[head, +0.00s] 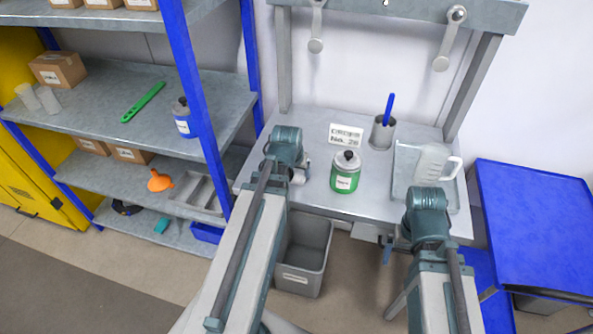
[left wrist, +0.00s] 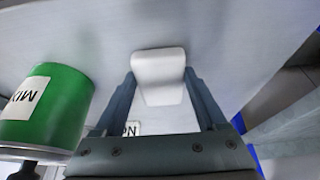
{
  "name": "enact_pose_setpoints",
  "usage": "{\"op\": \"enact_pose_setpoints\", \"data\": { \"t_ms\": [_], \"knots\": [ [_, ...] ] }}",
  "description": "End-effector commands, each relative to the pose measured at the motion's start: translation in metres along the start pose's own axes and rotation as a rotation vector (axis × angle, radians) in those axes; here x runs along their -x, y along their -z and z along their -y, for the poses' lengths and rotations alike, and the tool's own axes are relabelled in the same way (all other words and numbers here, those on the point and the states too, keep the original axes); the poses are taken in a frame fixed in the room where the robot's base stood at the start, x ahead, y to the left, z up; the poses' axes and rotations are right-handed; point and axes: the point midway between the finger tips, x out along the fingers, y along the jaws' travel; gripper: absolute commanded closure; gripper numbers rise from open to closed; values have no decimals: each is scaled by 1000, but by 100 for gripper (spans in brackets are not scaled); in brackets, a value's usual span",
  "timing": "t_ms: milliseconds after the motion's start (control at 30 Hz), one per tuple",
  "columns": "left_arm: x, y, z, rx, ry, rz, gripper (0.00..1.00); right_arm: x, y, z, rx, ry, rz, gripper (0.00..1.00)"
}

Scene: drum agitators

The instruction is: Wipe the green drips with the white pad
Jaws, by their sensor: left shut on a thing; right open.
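A white pad (left wrist: 158,68) with rounded corners is between the two fingers of my left gripper (left wrist: 159,78), which is shut on it. The pad is over the grey bench top (left wrist: 95,22); I cannot tell whether it touches it. In the head view my left gripper (head: 300,172) is at the bench's left side, left of a green tin (head: 345,182); the pad is not clear there. The tin also shows in the left wrist view (left wrist: 62,110). My right gripper (head: 387,249) is open and empty at the bench's front edge. I cannot make out any green drips.
On the bench are a sign card (head: 346,134), a metal cup (head: 382,133) with a blue handle, and a tray (head: 402,178) with a white jug (head: 433,163). A grey bin (head: 303,260) stands below. Shelves are left, a blue table (head: 535,220) right.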

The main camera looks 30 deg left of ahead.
Motion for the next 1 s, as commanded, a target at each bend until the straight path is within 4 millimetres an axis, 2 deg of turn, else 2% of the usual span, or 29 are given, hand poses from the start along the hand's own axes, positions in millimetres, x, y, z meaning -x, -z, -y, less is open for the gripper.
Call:
{"op": "enact_pose_setpoints", "data": {
  "t_ms": [167,500,767,1000],
  "knots": [
    [-4,7,0,0,-1,4,71,0,0,0,0,0,0,0],
    [-13,34,0,0,-1,2,71,1,0,0,0,0,0,0],
    [-14,36,0,0,-1,2,71,1,0,0,0,0,0,0],
    [-20,50,0,0,-1,2,71,2,0,0,0,0,0,0]
  ]
}}
